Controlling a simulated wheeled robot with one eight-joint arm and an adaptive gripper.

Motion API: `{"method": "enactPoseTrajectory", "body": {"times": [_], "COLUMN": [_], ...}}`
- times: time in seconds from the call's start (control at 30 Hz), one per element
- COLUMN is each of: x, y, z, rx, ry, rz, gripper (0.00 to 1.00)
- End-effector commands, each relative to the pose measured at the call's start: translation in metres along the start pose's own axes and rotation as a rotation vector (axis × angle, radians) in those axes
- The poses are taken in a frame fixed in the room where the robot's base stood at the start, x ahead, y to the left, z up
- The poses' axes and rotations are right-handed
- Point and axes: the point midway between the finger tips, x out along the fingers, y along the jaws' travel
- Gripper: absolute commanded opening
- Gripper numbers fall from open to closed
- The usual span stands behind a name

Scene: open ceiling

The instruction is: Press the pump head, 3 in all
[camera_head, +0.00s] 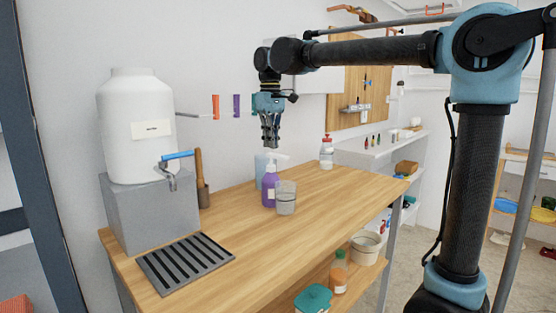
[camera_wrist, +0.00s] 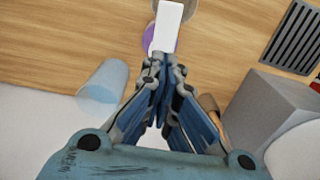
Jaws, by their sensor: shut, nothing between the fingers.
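A purple pump bottle (camera_head: 269,188) with a white pump head (camera_head: 279,159) stands on the wooden table. A clear cup (camera_head: 286,198) stands beside it, close in front on the right. My gripper (camera_head: 271,143) points down above the pump head, with its fingers shut and empty. In the wrist view the white pump head (camera_wrist: 167,27) lies just past my fingertips (camera_wrist: 164,56), and the purple bottle (camera_wrist: 148,38) shows partly beneath it. I cannot tell whether the fingertips touch the pump head.
A pale blue cylinder (camera_head: 260,168) stands behind the bottle. A white tank (camera_head: 137,125) with a blue-handled tap sits on a grey block (camera_head: 150,217) at left, behind a drain grate (camera_head: 186,264). A red-topped bottle (camera_head: 326,153) stands farther back. The table's right front is clear.

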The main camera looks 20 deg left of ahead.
Motion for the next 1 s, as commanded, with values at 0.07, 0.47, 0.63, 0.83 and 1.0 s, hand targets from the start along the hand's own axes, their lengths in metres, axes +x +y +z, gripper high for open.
{"method": "enactPoseTrajectory", "body": {"times": [0.07,0.47,0.63,0.83,1.0], "x": [0.0,0.007,0.011,0.017,0.022], "y": [0.0,0.0,0.0,0.0,0.0], "z": [0.0,0.0,0.0,0.0,0.0], "rx": [0.0,0.0,0.0,0.0,0.0], "ry": [0.0,0.0,0.0,0.0,0.0], "rz": [0.0,0.0,0.0,0.0,0.0], "gripper": [0.0,0.0,0.0,0.0,0.0]}}
